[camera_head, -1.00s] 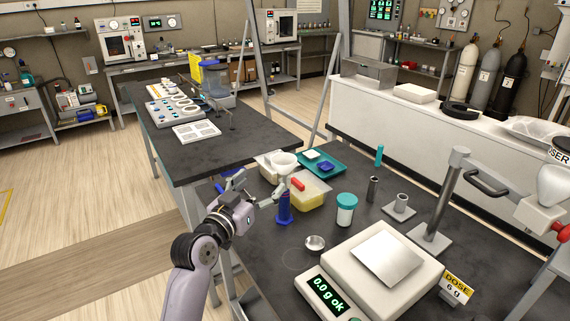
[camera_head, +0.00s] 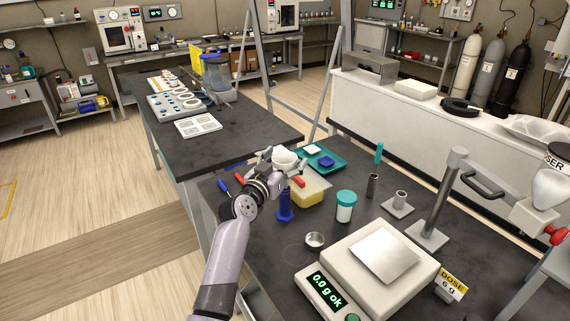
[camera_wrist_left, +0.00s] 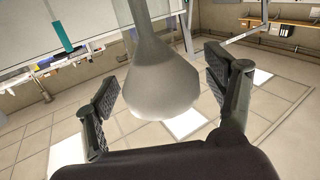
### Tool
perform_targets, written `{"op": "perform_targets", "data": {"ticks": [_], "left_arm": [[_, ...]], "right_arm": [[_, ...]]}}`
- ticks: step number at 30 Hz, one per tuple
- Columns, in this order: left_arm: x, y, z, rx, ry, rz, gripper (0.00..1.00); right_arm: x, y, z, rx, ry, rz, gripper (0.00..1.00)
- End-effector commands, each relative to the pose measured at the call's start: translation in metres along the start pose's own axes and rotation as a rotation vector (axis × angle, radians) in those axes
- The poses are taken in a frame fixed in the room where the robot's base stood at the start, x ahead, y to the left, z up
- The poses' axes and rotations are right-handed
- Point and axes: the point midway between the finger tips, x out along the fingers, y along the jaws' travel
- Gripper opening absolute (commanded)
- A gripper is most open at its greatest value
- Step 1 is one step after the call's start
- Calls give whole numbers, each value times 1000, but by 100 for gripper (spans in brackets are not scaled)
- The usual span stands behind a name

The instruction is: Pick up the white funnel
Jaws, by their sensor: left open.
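The white funnel (camera_head: 285,156) shows in the head view near the back left of the dark bench, partly hidden by my left gripper (camera_head: 287,165). Its fingers are on either side of the funnel. In the left wrist view the funnel (camera_wrist_left: 160,85) looks grey, with its wide end low in the picture and its narrow stem going up. It lies between the two spread fingers of the left gripper (camera_wrist_left: 164,92), with a visible gap on each side. My left gripper is open. My right gripper is not in view.
A teal tray (camera_head: 337,165) lies behind. A scale (camera_head: 345,300) reading 0.0 g fills the front. A small metal dish (camera_head: 315,241) sits left of it.

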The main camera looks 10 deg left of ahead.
Motion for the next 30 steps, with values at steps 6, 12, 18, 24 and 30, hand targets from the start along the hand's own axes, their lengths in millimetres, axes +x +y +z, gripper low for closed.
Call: {"op": "perform_targets", "data": {"ticks": [6, 12, 18, 24, 30], "left_arm": [[3, 0, 0, 1, 1, -1, 77], [3, 0, 0, 0, 0, -1, 69], [3, 0, 0, 0, 0, -1, 56], [3, 0, 0, 0, 0, -1, 42], [3, 0, 0, 0, 0, -1, 39]], "right_arm": [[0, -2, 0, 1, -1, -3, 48], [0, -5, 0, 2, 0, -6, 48], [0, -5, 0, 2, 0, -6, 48], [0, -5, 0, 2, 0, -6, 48], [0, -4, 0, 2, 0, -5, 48]]}}
